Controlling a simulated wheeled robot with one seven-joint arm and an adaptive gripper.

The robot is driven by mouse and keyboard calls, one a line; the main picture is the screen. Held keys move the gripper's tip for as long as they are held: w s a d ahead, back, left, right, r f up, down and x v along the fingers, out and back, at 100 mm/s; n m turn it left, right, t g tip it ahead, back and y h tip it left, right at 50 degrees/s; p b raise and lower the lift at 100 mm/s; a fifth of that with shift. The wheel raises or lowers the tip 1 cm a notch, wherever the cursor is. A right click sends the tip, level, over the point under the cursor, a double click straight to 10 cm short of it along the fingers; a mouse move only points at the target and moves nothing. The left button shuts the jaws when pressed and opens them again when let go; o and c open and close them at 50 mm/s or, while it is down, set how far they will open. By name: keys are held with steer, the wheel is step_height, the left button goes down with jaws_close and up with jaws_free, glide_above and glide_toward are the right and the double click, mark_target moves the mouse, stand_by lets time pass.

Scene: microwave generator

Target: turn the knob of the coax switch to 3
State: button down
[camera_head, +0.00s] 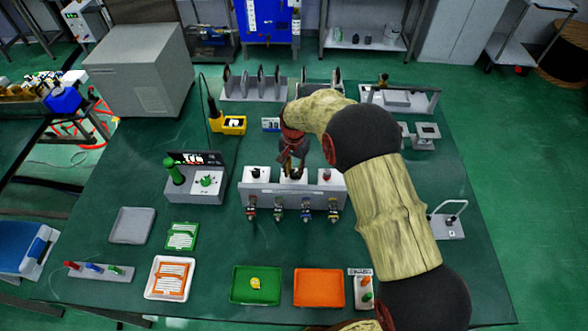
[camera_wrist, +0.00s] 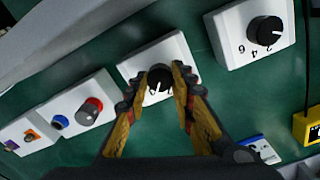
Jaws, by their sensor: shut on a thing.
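A white box (camera_head: 291,177) with a black round knob (camera_wrist: 158,78) on its face stands in the middle of the row on the table; I take it for the coax switch. The box also shows in the wrist view (camera_wrist: 143,60). My gripper (camera_wrist: 157,76) is shut on this knob, one yellow fingertip on each side. In the head view my gripper (camera_head: 290,164) comes down over the box from above. A white pointer line shows on the knob. The box's numbers are mostly hidden or too small to read.
A white box with a black knob (camera_wrist: 265,30) marked 2, 4, 6 stands on one side; a box with a red knob (camera_wrist: 91,110) is on the other. Several connectors (camera_head: 279,208) stand in front. A yellow device (camera_head: 232,124) sits behind left. Trays (camera_head: 256,300) lie at the front.

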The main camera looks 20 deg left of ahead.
mark_target(294, 172)
steer(key=shift+m, duration=0.8)
steer(key=c, duration=1.6)
jaws_free()
steer(key=shift+o, duration=0.5)
step_height(294, 172, up, 12)
